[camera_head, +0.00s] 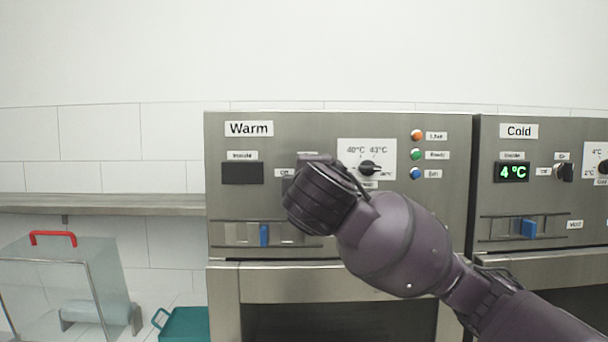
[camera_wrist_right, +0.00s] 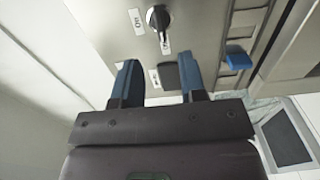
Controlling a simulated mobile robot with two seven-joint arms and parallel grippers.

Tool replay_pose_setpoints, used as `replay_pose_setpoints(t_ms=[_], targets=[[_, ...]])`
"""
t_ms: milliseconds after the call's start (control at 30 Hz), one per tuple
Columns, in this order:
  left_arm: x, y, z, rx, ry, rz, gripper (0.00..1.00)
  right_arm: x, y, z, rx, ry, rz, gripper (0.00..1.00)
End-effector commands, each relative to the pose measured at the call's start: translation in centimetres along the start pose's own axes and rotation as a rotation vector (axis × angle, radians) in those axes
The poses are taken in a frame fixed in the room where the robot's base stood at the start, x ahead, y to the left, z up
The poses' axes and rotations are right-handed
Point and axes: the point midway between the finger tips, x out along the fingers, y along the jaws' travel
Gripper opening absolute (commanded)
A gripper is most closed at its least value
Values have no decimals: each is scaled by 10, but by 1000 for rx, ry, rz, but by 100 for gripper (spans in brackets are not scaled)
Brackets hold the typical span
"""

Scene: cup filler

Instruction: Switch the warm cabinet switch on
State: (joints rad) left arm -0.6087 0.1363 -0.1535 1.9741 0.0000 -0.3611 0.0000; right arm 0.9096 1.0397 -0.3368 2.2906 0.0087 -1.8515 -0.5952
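The warm cabinet (camera_head: 445,195) stands in the middle of the head view. My right arm covers its switch there; the "Off" label (camera_head: 285,172) shows beside my wrist. In the right wrist view the switch (camera_wrist_right: 157,18) is a black knob at the top, with the "On" label (camera_wrist_right: 137,20) on its left. Its long end points down the picture, towards the other small label. My right gripper (camera_wrist_right: 161,78) is open and empty. Its fingertips appear below the knob, apart from it in the picture, with the dark display (camera_wrist_right: 170,76) showing between them. My left gripper is out of view.
A black temperature dial (camera_head: 369,168) and several coloured lights are right of my wrist. A blue slider (camera_head: 264,235) sits below the display. The cold cabinet (camera_head: 490,205) stands at the right. A clear case with a red handle (camera_head: 53,237) and a teal container (camera_head: 185,325) are at lower left.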

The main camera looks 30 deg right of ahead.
Motion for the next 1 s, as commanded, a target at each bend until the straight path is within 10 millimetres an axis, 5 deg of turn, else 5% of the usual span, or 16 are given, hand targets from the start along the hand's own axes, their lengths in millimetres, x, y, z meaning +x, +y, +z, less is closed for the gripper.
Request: replay_pose_setpoints(t_ms=[533,1000], targets=[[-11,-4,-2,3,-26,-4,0,85,1,0,1,-1,0,38],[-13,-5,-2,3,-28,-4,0,98,0,0,2,2,1,38]])
